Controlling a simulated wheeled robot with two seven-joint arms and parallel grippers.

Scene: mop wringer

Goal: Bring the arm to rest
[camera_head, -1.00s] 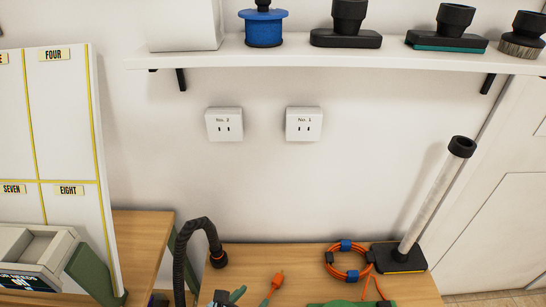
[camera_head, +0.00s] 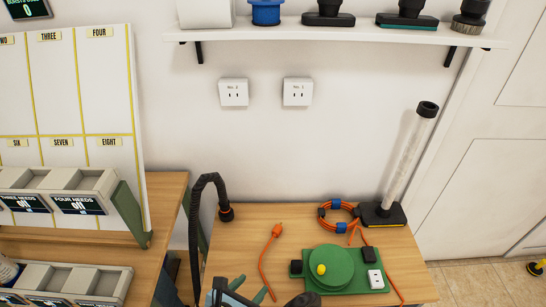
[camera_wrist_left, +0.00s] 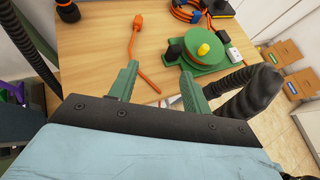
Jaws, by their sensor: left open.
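My left gripper (camera_head: 249,289) shows at the bottom edge of the head view, with two green fingers spread apart. In the left wrist view its open fingers (camera_wrist_left: 158,72) have nothing between them but table and part of an orange cord beyond. The orange plug (camera_head: 277,230) lies on the wooden table (camera_head: 235,245), apart from the fingers; it also shows in the left wrist view (camera_wrist_left: 138,21). My right gripper is not in view.
A green reel (camera_head: 330,268) with a yellow knob stands on the table. A coiled orange cord (camera_head: 338,214) and a clear tube on a black floor head (camera_head: 383,214) are behind it. A black hose (camera_head: 193,235) arches at left. Two wall outlets (camera_head: 233,92) (camera_head: 297,92) hang above.

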